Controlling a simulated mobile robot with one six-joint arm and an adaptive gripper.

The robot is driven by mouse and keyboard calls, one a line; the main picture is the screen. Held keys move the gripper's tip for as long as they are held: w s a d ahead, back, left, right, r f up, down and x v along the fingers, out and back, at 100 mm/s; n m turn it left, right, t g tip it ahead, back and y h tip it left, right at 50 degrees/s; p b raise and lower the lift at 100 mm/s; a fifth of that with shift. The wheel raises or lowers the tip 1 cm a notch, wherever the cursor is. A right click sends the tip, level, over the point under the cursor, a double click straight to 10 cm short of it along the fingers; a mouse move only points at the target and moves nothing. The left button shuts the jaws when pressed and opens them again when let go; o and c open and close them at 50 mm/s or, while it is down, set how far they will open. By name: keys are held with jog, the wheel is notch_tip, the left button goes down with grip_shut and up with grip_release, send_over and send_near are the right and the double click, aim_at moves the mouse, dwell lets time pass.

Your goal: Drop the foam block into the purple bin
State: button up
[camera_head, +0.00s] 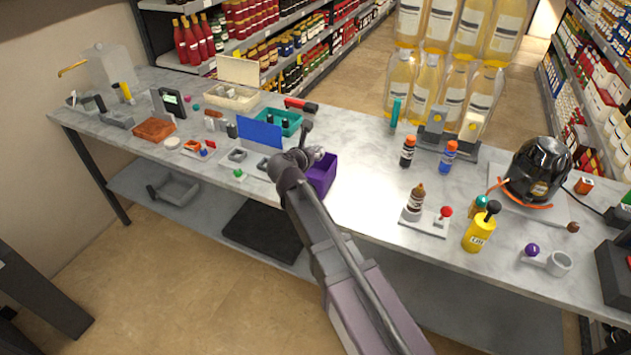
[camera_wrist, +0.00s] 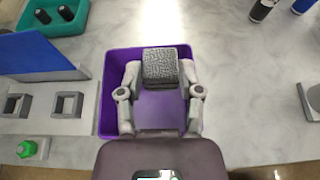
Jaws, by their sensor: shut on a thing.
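The foam block (camera_wrist: 160,66) is grey and speckled, and it shows between the fingertips of my gripper (camera_wrist: 160,78) in the wrist view. My gripper is shut on it. The purple bin (camera_wrist: 117,62) lies below the block and the fingers, with its walls showing around them on the left, right and far side. In the head view the purple bin (camera_head: 323,174) stands near the front edge of the table, partly hidden by my arm. The block cannot be made out there. How high the block is above the bin floor is hard to tell.
A blue panel (camera_head: 260,134) stands left of the bin, with a teal tray (camera_head: 291,122) behind it. Grey square holders (camera_wrist: 15,105) and a green knob (camera_wrist: 27,148) lie to the left. The marble table (camera_head: 350,190) right of the bin is mostly clear.

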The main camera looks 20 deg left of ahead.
jog(key=shift+f+b, duration=1.2)
jog(key=shift+f, duration=0.3)
jog(key=o, duration=0.9)
jog(key=shift+s, duration=0.1)
